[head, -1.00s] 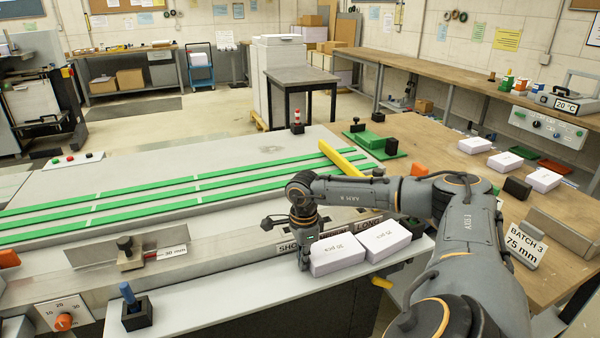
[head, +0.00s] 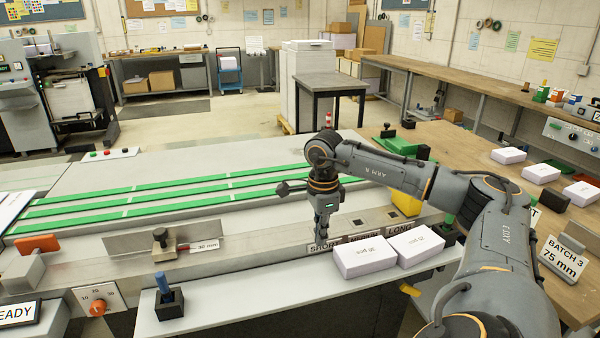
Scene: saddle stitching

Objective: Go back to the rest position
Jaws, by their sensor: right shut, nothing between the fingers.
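My right gripper (head: 322,230) points down, shut and empty, above the front rail of the machine near the SHORT label (head: 325,247). It is to the left of two white boxes, a left one (head: 365,258) and a right one (head: 414,244), and apart from them. Both boxes sit on the pale front shelf (head: 215,312). My right arm reaches in from the lower right, over the LONG label side. My left gripper is not in view.
Green strips (head: 150,208) run along the machine's top. A slider with a 30 mm tag (head: 205,246), a blue-handled tool in a black block (head: 169,300) and an orange dial (head: 97,307) are at left. A wooden bench (head: 460,160) with white boxes is at right.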

